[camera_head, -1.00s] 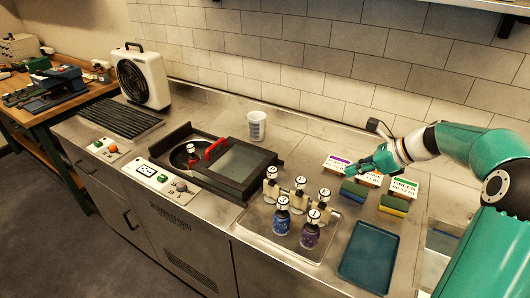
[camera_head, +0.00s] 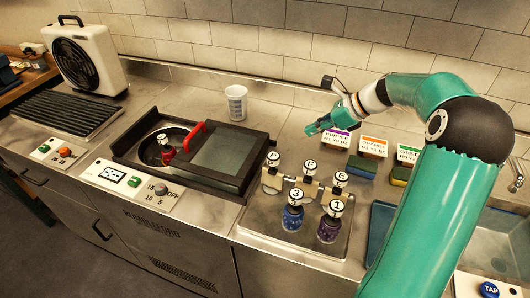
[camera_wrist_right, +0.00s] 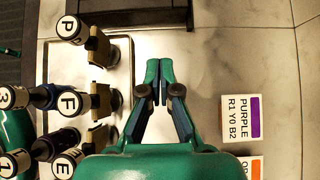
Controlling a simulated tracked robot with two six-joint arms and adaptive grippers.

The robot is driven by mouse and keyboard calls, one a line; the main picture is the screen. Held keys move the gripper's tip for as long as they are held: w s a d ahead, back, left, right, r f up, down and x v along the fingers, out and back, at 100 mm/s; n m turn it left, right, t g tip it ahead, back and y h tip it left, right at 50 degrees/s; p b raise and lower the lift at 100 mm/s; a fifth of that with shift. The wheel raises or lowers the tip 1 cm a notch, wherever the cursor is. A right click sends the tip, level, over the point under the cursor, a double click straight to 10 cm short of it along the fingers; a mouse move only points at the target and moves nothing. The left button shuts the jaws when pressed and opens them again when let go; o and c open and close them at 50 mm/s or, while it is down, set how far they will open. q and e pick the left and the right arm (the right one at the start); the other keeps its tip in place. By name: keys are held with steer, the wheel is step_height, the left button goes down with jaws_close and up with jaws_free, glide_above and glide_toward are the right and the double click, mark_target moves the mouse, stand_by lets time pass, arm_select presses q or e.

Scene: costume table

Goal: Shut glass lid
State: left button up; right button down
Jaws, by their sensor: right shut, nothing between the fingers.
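The glass lid (camera_head: 229,151) is a dark-framed pane with a red handle (camera_head: 194,136) on its left edge. It lies over the right part of a sunken well (camera_head: 150,145) in the counter, and the left part is uncovered. A small bottle with a red body (camera_head: 166,152) stands in the uncovered part. My right gripper (camera_head: 312,131) is to the right of the lid, above the counter, apart from the lid. In the right wrist view the right gripper (camera_wrist_right: 158,66) has its fingertips together with nothing between them. My left gripper is not in view.
Several labelled bottles stand on a metal tray (camera_head: 267,223) in front of the right gripper. A white cup (camera_head: 236,101) stands behind the lid. Colour cards, such as the purple one (camera_head: 336,139), and sponges (camera_head: 400,175) lie to the right. A control panel (camera_head: 125,184) sits before the well.

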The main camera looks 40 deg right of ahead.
mark_target(264, 152)
steer(key=x, duration=0.4)
steer(key=s+f+b+x, duration=0.1)
steer(key=x, duration=0.4)
steer(key=b+x, duration=0.1)
steer(key=x, duration=0.3)
steer(key=shift+s+d+f, duration=0.15)
steer(key=shift+d+f, duration=0.1)
steer(key=shift+f, duration=0.35)
steer(key=shift+w+a+r, duration=0.1)
steer(key=shift+w+a, duration=0.15)
steer(key=shift+w, duration=0.35)
steer(key=shift+w+a+r, duration=0.1)
steer(key=shift+w+a, duration=0.15)
steer(key=shift+w, duration=0.3)
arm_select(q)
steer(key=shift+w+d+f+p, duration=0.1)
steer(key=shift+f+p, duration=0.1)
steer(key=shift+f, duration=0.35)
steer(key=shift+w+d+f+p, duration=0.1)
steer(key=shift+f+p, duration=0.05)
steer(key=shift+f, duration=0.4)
arm_select(e)
steer(key=shift+w+a+f, duration=0.1)
steer(key=shift+w+a, duration=0.2)
steer(key=shift+w, duration=0.3)
steer(key=shift+d, duration=0.1)
